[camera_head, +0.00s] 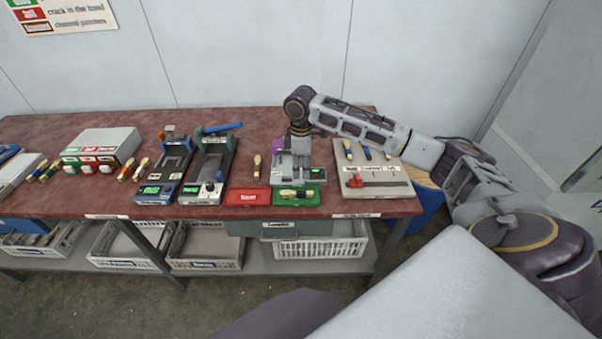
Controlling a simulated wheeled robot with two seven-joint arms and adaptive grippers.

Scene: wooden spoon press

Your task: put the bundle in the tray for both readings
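A green tray (312,197) stands at the front edge of the red-brown bench, with small pale and dark pieces (297,193) lying in it. A red tray (247,198) is directly left of it. A small pale wooden bundle (257,166) with a coloured band is behind the red tray. My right gripper (299,160) points down over a grey device (280,172), just behind the green tray. Its fingertips are small and blend with the device, so I cannot tell whether they hold anything. My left gripper is out of view.
A pale board (385,187) with coloured-handled pieces and a red knob lies right of the device. Two dark press-like fixtures (212,165) (165,170) stand to the left. Several small pieces and a grey box (105,143) are farther left. Baskets (318,246) sit on the lower shelf.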

